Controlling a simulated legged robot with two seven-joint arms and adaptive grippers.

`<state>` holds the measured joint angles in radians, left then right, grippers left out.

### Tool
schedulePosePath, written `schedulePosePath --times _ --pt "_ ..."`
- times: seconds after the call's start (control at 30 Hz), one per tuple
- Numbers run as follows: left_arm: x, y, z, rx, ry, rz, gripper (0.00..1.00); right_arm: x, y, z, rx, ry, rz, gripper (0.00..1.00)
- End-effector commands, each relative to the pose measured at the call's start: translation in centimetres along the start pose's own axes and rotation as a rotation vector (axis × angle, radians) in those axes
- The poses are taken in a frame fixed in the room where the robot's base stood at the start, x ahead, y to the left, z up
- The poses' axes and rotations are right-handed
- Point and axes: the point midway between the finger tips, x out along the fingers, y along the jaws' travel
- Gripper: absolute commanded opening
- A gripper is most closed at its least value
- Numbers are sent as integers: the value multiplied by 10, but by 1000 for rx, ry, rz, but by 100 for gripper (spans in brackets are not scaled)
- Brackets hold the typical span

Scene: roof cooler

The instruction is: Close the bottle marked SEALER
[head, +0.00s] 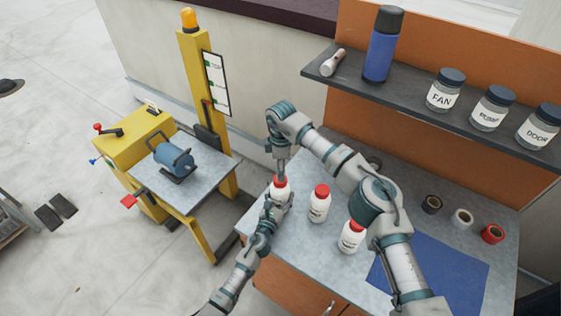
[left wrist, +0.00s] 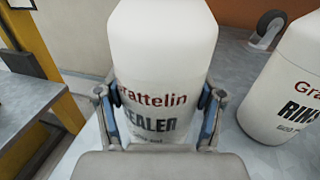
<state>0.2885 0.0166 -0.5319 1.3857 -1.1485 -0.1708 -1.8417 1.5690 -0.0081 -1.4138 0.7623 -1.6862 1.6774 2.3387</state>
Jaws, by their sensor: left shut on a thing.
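The white SEALER bottle (left wrist: 165,50) stands upright between the fingers of my left gripper (left wrist: 160,120), which is shut on its lower body. In the head view, my left gripper (head: 277,200) hides most of that bottle, and a red cap (head: 280,183) shows at its top. My right gripper (head: 282,163) points straight down at this cap from above. Its fingers are too small to tell whether they grip the cap. The bottle's top is cut off in the left wrist view, so how the cap sits cannot be seen.
A red-capped white bottle (head: 319,207) and another (head: 351,239) stand to the right on the metal worktop (head: 300,233). A bottle marked RIN (left wrist: 285,90) is close by in the left wrist view. A blue mat (head: 440,272), tape rolls (head: 462,218) and a jar shelf (head: 405,97) are further right.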

Motion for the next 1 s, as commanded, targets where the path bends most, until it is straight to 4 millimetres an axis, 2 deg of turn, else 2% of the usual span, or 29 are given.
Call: schedulePosePath --times 1.0 --pt "0 1 -2 1 3 2 0 -22 1 -2 -2723 12 1 68"
